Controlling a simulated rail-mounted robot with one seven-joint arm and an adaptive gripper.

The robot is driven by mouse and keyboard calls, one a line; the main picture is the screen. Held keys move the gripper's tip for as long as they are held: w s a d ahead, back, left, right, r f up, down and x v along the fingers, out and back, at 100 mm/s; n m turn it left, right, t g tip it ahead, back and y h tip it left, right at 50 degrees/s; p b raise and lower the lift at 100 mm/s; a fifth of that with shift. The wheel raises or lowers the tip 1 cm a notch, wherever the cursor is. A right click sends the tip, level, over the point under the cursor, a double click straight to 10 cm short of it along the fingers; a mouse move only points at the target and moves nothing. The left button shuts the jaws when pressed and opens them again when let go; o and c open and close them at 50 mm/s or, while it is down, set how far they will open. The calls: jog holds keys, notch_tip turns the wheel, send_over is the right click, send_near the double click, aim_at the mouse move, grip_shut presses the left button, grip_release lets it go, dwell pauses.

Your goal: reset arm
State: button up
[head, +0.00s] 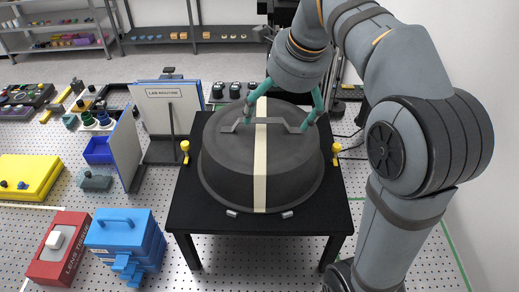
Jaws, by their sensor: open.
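My arm comes down from the upper right of the head view. My gripper (277,123) is open, with its two teal fingers spread wide over the top of a dark grey round cover (222,165). The fingertips are close to the flat bar handle (230,127) on top of the cover. I cannot tell whether they touch it. Nothing is seen held between the fingers. The cover sits on a black table (190,215), and a cream band (260,175) runs over it from back to front.
Yellow posts stand on the table at left (185,150) and right (336,152) of the cover. An upright lab-routine board (168,105) is left of the table. A blue stepped block (125,235) and a red lens tissue box (60,250) lie at lower left.

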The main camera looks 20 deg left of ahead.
jog(key=b+x, duration=0.1)
jog(key=x, duration=0.2)
jog(key=shift+r, duration=0.1)
dwell(0.7)
jog(key=p+v, duration=0.4)
jog(key=v, duration=0.5)
jog(key=shift+r, duration=0.4)
jog(key=shift+s+d, duration=0.15)
jog(key=shift+d, duration=0.05)
